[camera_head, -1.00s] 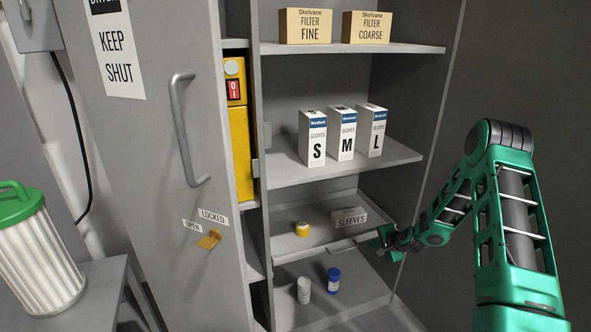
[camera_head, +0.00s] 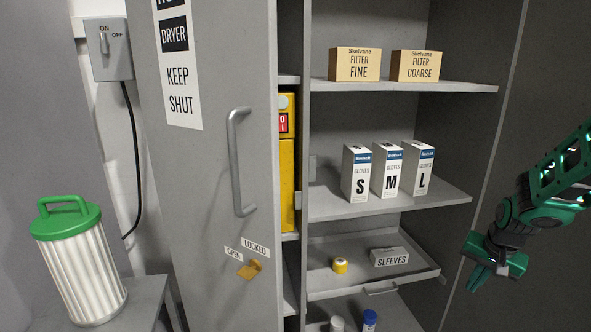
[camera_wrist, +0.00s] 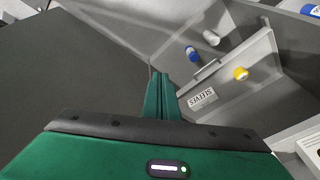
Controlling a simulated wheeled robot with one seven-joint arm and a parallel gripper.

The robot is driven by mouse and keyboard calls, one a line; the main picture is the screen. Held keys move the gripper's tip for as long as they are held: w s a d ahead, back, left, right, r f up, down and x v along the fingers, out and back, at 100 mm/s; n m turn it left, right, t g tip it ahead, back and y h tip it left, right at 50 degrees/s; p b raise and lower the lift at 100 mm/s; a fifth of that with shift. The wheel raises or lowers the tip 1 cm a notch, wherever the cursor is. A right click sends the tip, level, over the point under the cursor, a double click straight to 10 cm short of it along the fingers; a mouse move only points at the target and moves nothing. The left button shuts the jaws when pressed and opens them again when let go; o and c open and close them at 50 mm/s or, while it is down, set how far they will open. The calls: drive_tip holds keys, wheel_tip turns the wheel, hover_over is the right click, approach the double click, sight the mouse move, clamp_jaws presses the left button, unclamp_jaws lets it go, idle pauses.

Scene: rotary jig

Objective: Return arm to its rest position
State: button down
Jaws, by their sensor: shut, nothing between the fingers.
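My gripper (camera_head: 490,278) is at the right side of the head view, out in front of the cabinet's right edge. Its fingers are shut and empty. My green arm reaches in from the right edge of the head view. Most of the arm is outside the picture.
The open drawer (camera_head: 318,284) holds a yellow-capped jar (camera_head: 340,265) and a sleeves box (camera_head: 389,257). Glove boxes (camera_head: 388,171) and filter boxes (camera_head: 385,65) stand on the shelves above. The grey door (camera_head: 205,150) stands at left, beside a filter cartridge (camera_head: 82,272) on a stand.

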drive_tip(key=s+a+r+g, duration=0.1)
drive_tip(key=s+r, duration=0.2)
drive_tip(key=s, duration=0.6)
drive_tip(key=s+a+r+n+g, duration=0.1)
drive_tip(key=s+a+r, duration=0.1)
drive_tip(key=s, duration=0.8)
drive_tip(key=s+a+r+n+g+y, duration=0.1)
drive_tip(key=s+r, duration=0.3)
drive_tip(key=s, duration=0.6)
drive_tip(key=shift+a+r, duration=0.35)
drive_tip(key=shift+a, duration=0.35)
drive_tip(key=shift+s, duration=0.1)
